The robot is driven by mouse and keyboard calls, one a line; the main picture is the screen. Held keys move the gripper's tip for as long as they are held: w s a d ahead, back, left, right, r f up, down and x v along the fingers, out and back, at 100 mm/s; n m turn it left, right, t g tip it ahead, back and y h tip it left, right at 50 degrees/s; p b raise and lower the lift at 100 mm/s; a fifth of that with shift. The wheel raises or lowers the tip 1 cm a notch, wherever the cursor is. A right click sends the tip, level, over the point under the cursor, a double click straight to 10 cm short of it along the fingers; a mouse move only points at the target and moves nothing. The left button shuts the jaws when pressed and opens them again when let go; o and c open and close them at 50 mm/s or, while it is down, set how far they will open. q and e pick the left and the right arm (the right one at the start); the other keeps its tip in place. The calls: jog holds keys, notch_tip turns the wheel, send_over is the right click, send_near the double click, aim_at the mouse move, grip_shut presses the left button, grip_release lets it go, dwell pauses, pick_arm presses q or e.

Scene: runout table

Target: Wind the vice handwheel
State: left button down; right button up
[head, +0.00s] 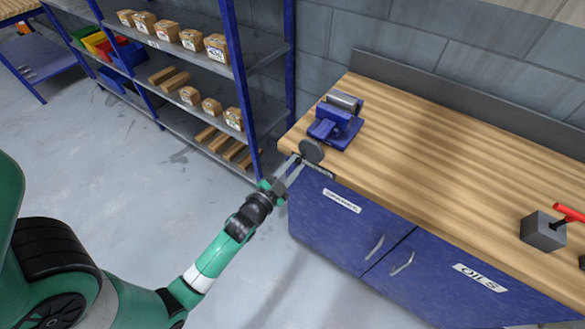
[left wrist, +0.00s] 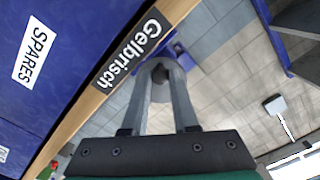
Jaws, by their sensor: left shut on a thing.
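The blue vice (head: 335,122) with a grey cylindrical top stands at the left end of the wooden bench. Its dark round handwheel (head: 311,151) faces the front at the bench's edge. My left gripper (head: 298,160) reaches up from below and is shut at the handwheel's rim. In the left wrist view my left gripper (left wrist: 161,72) has its grey fingers closed around a small dark piece of the wheel. A bit of the blue vice (left wrist: 180,52) shows behind them, and the rest is hidden. My right gripper is not in view.
The wooden benchtop (head: 440,145) is mostly clear right of the vice. Blue cabinet doors (head: 330,222) are below. A blue shelf rack (head: 245,90) with boxes stands close at the left.

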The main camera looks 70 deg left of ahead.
pick_arm(q)
jog(key=shift+d+f+n+b, duration=0.15)
jog(key=shift+f+n+b, duration=0.15)
jog(key=shift+n+b, duration=0.25)
jog(key=shift+r, duration=0.1)
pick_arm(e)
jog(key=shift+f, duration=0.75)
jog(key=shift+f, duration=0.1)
pick_arm(q)
jog(key=shift+w+d+n+b, duration=0.1)
jog(key=shift+n+b, duration=0.3)
jog(key=shift+n, duration=0.35)
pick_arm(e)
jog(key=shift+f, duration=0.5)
